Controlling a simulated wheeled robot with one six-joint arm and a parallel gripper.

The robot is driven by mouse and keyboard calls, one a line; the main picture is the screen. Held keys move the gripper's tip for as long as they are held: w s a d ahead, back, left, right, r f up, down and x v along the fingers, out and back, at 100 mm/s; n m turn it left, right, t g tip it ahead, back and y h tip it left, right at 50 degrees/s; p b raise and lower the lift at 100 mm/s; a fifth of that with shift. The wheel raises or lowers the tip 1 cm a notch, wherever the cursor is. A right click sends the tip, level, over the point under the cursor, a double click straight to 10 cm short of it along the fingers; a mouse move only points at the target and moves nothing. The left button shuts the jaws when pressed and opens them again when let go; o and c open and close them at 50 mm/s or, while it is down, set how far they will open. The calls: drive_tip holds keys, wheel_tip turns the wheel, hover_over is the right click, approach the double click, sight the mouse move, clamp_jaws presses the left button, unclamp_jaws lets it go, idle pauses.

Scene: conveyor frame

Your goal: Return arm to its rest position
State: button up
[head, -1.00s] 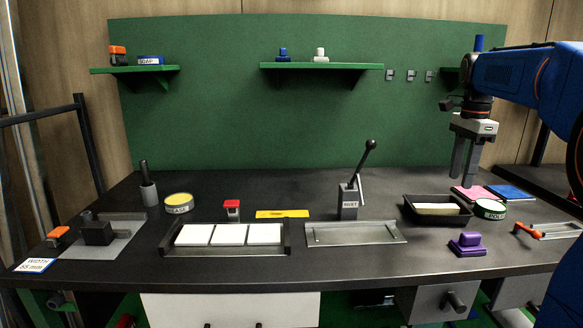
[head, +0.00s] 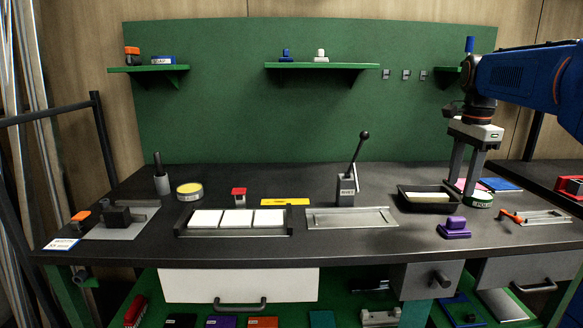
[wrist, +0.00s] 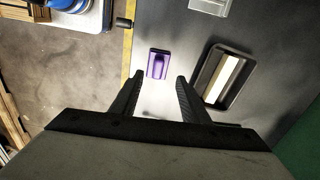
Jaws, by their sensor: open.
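My gripper (head: 466,192) hangs pointing down over the right part of the black workbench, with its two fingers apart and nothing between them. In the wrist view the gripper (wrist: 158,82) is open, with the purple stamp-like block (wrist: 157,64) on the bench below, showing between the fingertips. The arm comes in from the right edge of the head view.
The workbench (head: 330,240) also holds a lever press (head: 347,188), a metal tray (head: 351,219), a rack with white tiles (head: 183,222) and an orange-handled clamp (head: 511,217). A green shelf (head: 322,66) is on the back board. The space above the bench's middle is clear.

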drive_tip(key=s+a+f+n+t, duration=0.1)
drive_tip(key=s+a+f+n, duration=0.3)
drive_tip(key=s+f, duration=0.3)
drive_tip(key=s+a+f+n+t, duration=0.2)
drive_tip(key=s+a+f+n, duration=0.3)
drive_tip(key=s, duration=0.6)
drive_tip(key=s+a+f+n+t, duration=0.1)
drive_tip(key=s+a+f+n, duration=0.4)
drive_tip(key=s+f+n, duration=0.3)
drive_tip(key=shift+s+f, duration=0.3)
drive_tip(key=shift+s, duration=0.55)
